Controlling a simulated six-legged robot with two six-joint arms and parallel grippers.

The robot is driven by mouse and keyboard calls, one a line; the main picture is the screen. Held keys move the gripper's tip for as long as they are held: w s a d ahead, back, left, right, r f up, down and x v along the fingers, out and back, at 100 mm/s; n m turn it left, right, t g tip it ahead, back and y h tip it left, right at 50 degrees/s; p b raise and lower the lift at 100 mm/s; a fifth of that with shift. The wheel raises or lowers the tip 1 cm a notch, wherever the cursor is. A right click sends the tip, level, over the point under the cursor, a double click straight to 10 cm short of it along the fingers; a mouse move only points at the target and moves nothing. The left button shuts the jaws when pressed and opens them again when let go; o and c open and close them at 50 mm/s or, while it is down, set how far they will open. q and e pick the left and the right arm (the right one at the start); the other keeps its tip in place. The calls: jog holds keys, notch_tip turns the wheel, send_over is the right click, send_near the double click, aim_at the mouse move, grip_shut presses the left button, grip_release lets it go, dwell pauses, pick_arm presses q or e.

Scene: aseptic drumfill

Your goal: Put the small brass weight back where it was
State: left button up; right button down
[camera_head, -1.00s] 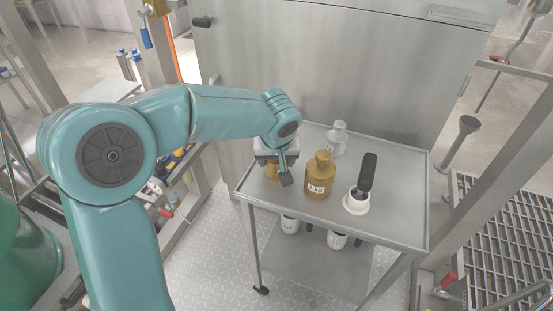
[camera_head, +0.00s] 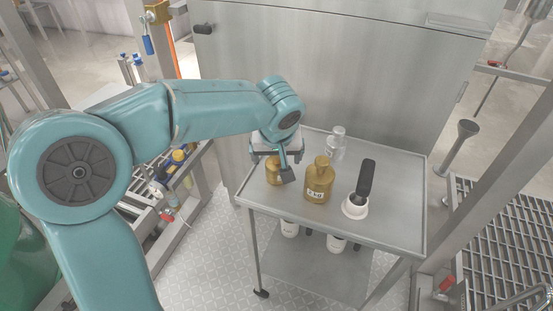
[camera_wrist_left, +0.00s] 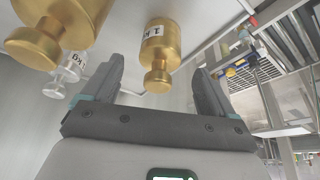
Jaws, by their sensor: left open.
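The small brass weight (camera_head: 273,174), marked 1 kg in the left wrist view (camera_wrist_left: 160,48), stands upright on the steel trolley top (camera_head: 385,222), near its left side. My left gripper (camera_head: 276,167) is open, just above and around this weight, and partly hides it in the head view. In the left wrist view the weight shows between and beyond the two open fingers (camera_wrist_left: 159,72), with gaps on both sides. A larger brass weight (camera_head: 318,183) marked 2 kg stands to its right. My right gripper is not in view.
A silver weight (camera_head: 336,143) stands behind the large brass one. A white cup with a black upright part (camera_head: 366,179) stands at the right of the trolley. White containers (camera_head: 337,243) are on the lower shelf. A steel cabinet (camera_head: 330,70) is behind.

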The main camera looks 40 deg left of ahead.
pick_arm(q)
jog(key=p+v, duration=0.1)
jog(key=v, duration=0.5)
jog(key=shift+r, duration=0.3)
jog(key=shift+s+d, duration=0.1)
jog(key=shift+s, duration=0.05)
